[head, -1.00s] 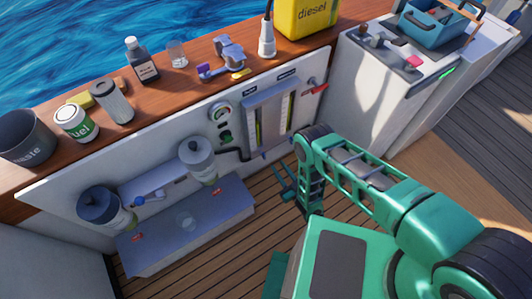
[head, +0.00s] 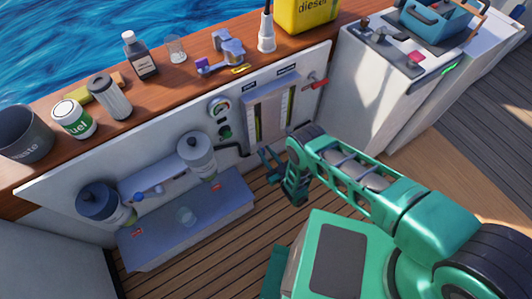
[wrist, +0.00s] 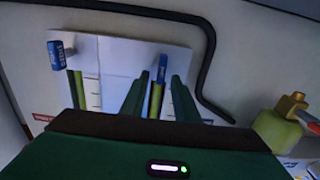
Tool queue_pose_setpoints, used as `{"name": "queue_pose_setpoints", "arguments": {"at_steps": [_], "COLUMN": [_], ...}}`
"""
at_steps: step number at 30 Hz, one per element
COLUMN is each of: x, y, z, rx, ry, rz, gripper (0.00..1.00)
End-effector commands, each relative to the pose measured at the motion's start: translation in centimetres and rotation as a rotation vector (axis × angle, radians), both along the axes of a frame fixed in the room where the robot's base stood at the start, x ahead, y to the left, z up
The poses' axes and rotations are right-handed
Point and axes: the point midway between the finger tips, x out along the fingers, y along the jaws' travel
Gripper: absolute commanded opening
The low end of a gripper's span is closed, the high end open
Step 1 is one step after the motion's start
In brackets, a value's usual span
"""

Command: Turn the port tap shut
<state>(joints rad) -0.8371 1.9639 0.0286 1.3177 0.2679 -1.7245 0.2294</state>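Two blue tap handles show in the wrist view below the gauge panel (head: 268,103): one on the left (wrist: 62,54), and one on the right (wrist: 162,68). Their lettering is too small for me to tell which is port. My gripper (wrist: 158,84) is open, its two dark green fingers on either side of the right-hand blue handle; I cannot tell whether they touch it. In the head view my gripper (head: 270,164) is at the panel's lower edge, and the taps are too small or hidden to make out there.
A black hose (wrist: 208,60) runs beside the panel. A filter bowl (wrist: 278,132) is at the right of the wrist view. In the head view, a grey filter (head: 198,155) stands left of the panel, and a red lever (head: 317,82) sticks out to its right.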

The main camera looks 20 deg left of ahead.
Motion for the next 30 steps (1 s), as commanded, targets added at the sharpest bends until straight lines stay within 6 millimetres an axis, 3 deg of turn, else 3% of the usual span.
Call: {"name": "queue_pose_setpoints", "arguments": {"at_steps": [10, 14, 30], "x": [0.25, 0.25, 0.45], "y": [0.28, 0.27, 0.05], "z": [-0.02, -0.02, -0.04], "rx": [-0.001, -0.001, 0.063], "ry": [0.001, 0.001, 0.075], "rz": [0.0, 0.0, 0.0], "gripper": [0.28, 0.0, 0.0]}}
